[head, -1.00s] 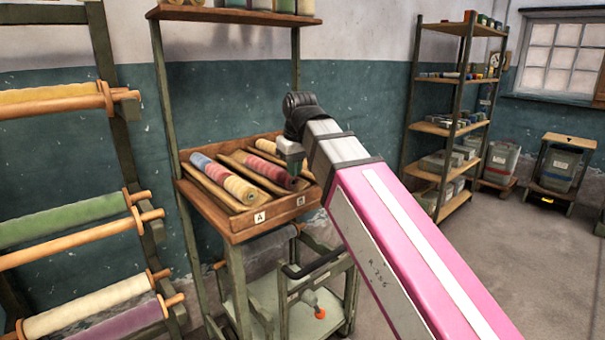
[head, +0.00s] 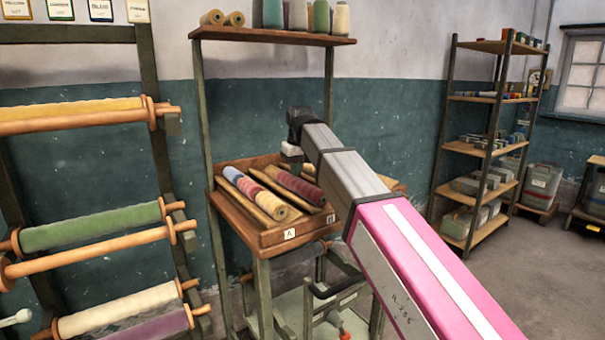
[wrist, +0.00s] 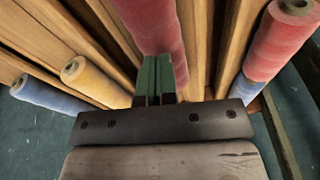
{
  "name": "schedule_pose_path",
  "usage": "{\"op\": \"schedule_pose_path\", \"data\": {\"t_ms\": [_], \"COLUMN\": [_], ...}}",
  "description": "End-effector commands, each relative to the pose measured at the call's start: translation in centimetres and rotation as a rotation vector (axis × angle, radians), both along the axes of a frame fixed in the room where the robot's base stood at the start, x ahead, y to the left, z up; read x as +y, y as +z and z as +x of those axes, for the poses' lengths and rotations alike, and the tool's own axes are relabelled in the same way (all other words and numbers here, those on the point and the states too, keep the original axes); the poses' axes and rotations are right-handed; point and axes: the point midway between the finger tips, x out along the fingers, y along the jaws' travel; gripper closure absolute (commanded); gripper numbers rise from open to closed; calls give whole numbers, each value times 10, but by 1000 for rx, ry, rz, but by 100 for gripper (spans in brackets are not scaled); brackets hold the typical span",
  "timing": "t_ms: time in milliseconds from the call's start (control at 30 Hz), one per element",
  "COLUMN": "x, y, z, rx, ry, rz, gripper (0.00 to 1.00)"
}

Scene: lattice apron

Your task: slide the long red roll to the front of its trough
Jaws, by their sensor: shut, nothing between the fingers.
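The long red roll (head: 298,186) lies in the middle trough, marked B, of a slanted wooden tray (head: 268,242). It also shows in the wrist view (wrist: 152,25), running away from the fingers at the top centre. My gripper (wrist: 155,82) is shut, its two green fingers side by side with nothing between them. In the wrist view the fingertips overlap the near part of the red roll; I cannot tell whether they touch it. In the head view my wrist hangs over the back of the tray, and the fingertips are hard to make out.
Trough A holds a yellow roll (head: 270,205) with red and blue ones behind it. Wooden dividers separate the troughs. The tray sits on a stand with an upper shelf (head: 270,38). A roll rack (head: 160,160) stands left; shelving (head: 490,148) stands right, with open floor in front.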

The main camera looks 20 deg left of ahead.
Motion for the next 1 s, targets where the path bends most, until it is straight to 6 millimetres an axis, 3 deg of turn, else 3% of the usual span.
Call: {"op": "schedule_pose_path", "data": {"t_ms": [233, 1000], "x": [-3, -20], "y": [-15, -21], "z": [-3, -22], "rx": [2, 9], "ry": [0, 0], "rz": [-2, -8], "gripper": [100, 100]}}
